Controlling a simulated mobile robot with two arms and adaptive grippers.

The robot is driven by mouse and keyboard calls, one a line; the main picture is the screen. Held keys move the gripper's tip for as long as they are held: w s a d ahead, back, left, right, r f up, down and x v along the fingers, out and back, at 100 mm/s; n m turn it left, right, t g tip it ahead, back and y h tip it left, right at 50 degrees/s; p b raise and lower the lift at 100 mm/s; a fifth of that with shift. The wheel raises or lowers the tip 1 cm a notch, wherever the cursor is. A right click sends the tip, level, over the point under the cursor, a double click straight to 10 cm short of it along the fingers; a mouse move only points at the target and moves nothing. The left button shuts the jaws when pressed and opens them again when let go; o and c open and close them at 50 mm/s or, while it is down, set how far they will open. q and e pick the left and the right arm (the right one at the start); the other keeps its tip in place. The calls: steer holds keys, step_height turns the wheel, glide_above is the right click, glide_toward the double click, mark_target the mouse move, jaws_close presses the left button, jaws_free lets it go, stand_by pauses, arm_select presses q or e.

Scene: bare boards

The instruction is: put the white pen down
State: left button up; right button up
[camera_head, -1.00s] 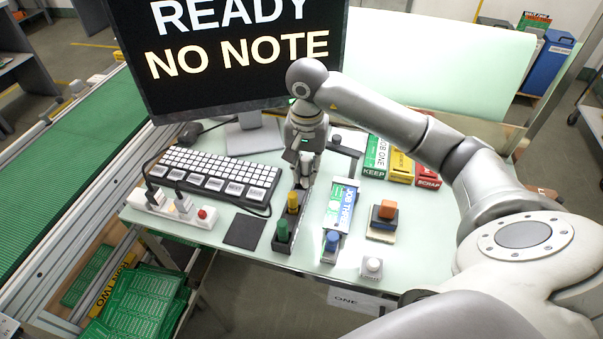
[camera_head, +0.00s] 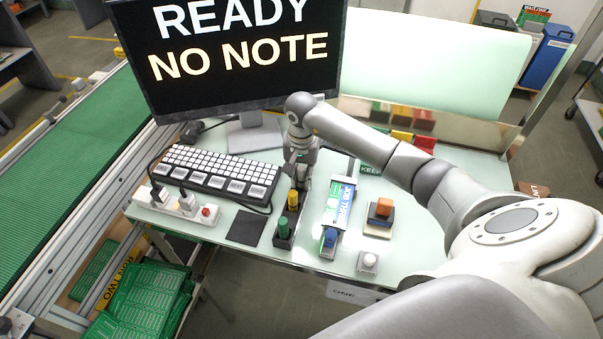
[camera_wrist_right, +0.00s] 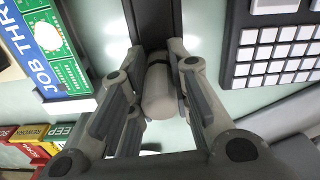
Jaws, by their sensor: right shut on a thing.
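My right gripper (camera_head: 301,182) is over the back end of a narrow black rack (camera_head: 291,222), behind the yellow-topped piece. In the right wrist view its two fingers (camera_wrist_right: 165,85) are shut on the white pen (camera_wrist_right: 158,95), a pale thick cylinder with a dark band. The black rack also shows there (camera_wrist_right: 153,22), directly beyond the pen. Whether the pen's lower end touches the rack or sits in it is hidden. In the head view the gripper hides the pen. My left gripper is not in view.
A yellow-topped piece (camera_head: 293,198) and a green one (camera_head: 284,228) stand in the rack. A keyboard (camera_head: 215,172) lies to the left, a green-and-blue job card holder (camera_head: 338,206) to the right. A dark pad (camera_head: 246,229) lies front left. A monitor (camera_head: 230,55) stands behind.

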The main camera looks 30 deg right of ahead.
steer(key=shift+f, duration=0.1)
steer(key=shift+f, duration=0.15)
steer(key=o, duration=0.8)
steer(key=shift+o, duration=0.2)
steer(key=shift+r, duration=0.3)
steer(key=shift+w+r, duration=0.1)
steer(key=shift+r, duration=0.15)
step_height(320, 180, up, 11)
steer(key=b, duration=0.3)
steer(key=shift+r, duration=0.2)
